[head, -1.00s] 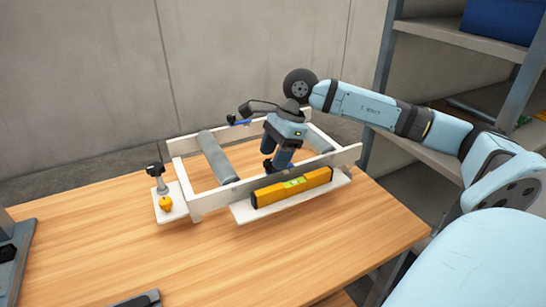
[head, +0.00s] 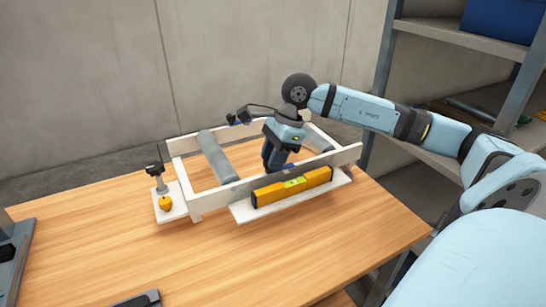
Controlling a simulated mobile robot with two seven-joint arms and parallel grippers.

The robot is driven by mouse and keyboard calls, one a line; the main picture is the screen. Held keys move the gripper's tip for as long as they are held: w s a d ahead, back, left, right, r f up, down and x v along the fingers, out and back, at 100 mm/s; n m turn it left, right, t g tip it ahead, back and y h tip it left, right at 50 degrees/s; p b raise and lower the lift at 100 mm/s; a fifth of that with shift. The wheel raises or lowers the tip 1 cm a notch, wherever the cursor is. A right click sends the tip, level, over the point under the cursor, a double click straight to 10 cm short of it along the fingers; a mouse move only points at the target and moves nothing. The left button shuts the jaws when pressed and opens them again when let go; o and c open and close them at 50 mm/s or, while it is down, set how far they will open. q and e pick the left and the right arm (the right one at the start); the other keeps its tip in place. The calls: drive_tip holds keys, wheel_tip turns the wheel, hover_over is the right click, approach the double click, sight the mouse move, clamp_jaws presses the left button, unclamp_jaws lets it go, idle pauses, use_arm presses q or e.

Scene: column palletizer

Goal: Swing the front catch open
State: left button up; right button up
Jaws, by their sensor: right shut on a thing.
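A white frame (head: 184,147) with grey rollers stands on the wooden table. My right gripper (head: 275,168) reaches down inside it, just behind the front rail (head: 240,187), near the rail's middle. It is shut on the front catch, which is mostly hidden by the fingers and the rail. My left gripper is not in view.
A yellow level (head: 268,194) lies along the frame's front ledge. A white plate at the left holds a black-topped post (head: 158,178) and a yellow knob (head: 165,204). Shelving (head: 455,42) stands at right. The table's front (head: 260,260) is mostly clear.

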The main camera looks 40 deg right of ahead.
drive_tip(key=m+b, duration=0.2)
drive_tip(key=shift+s+f+m+t+h, duration=0.1)
drive_tip(key=shift+f+m+t+h, duration=0.05)
drive_tip(key=shift+m+t+h, duration=0.2)
drive_tip(key=shift+a+m+t+h+b, duration=0.1)
drive_tip(key=shift+m+t+h+b, duration=0.15)
drive_tip(key=shift+m+t+b, duration=0.75)
drive_tip(key=m+h+b, duration=0.1)
drive_tip(key=m, duration=0.2)
drive_tip(key=shift+s+a+m, duration=0.1)
drive_tip(key=shift+s+m, duration=0.05)
drive_tip(key=shift+m, duration=0.8)
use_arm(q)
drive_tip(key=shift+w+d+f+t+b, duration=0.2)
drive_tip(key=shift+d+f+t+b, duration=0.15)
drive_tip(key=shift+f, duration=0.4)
use_arm(e)
drive_tip(key=shift+h, duration=0.3)
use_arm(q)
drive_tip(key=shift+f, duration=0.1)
use_arm(e)
drive_tip(key=shift+m, duration=0.4)
drive_tip(key=o, duration=0.9)
drive_tip(key=shift+a, duration=0.1)
drive_tip(key=shift+o, duration=0.2)
drive_tip(key=shift+r, duration=0.25)
